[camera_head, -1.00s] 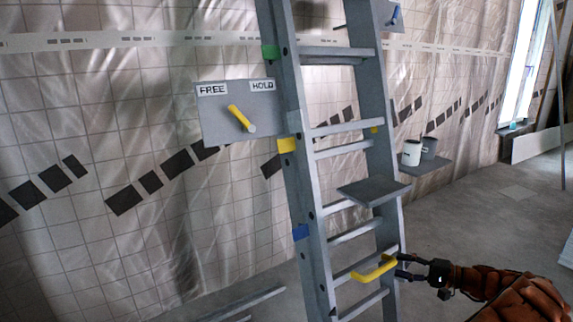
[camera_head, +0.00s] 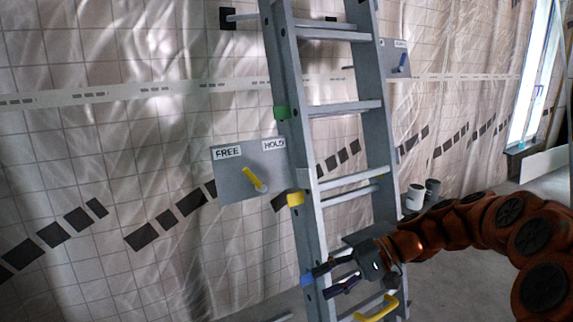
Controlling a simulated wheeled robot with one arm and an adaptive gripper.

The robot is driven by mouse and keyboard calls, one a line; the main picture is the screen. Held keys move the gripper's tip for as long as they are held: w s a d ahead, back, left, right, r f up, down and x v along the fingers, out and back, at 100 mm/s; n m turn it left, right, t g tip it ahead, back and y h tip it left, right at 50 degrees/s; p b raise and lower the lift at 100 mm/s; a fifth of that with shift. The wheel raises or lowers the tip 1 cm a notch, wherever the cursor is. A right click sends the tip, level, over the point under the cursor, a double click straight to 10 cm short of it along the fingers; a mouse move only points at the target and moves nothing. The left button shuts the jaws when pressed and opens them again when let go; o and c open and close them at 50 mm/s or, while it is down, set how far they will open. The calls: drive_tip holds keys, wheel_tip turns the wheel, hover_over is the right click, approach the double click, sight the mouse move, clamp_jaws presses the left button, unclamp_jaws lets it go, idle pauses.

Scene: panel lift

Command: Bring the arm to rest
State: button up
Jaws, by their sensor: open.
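My gripper (camera_head: 322,279) is open, in front of the lower part of the grey ladder (camera_head: 292,140). Its fingers point left, near the ladder's left rail, with nothing seen between them. My orange arm reaches in from the right edge. A yellow handle (camera_head: 378,309) shows below the gripper at the bottom of the ladder, apart from the fingers. A grey panel marked FREE and HOLD (camera_head: 232,183) is on the wall left of the ladder. Its yellow lever (camera_head: 254,179) tilts with its upper end toward FREE.
The ladder has a green band (camera_head: 281,112), a yellow band (camera_head: 295,199) and a blue band (camera_head: 307,280). A small grey shelf on it is partly hidden by my arm. Two paint cans, one white (camera_head: 415,197), stand behind. A second panel (camera_head: 394,58) is at upper right.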

drive_tip(key=s+a+r+n+g+h+p, duration=0.1)
drive_tip(key=s+r+h+p, duration=0.25)
drive_tip(key=s, duration=0.45)
drive_tip(key=s+a+r+n+g+h+p, duration=0.1)
drive_tip(key=s+r+h+p, duration=0.2)
drive_tip(key=s+r+p, duration=0.35)
drive_tip(key=s+d+r+t+h+p, duration=0.1)
drive_tip(key=s+d+h+p, duration=0.2)
drive_tip(key=s, duration=0.5)
drive_tip(key=s+d+r+m+t+h+p, duration=0.1)
drive_tip(key=s+d+r+h+p, duration=0.1)
drive_tip(key=s+d+p, duration=0.3)
drive_tip(key=shift+s+d+r+h+p, duration=0.2)
drive_tip(key=shift+s+d+h+p, duration=0.35)
drive_tip(key=shift+s+d, duration=1.2)
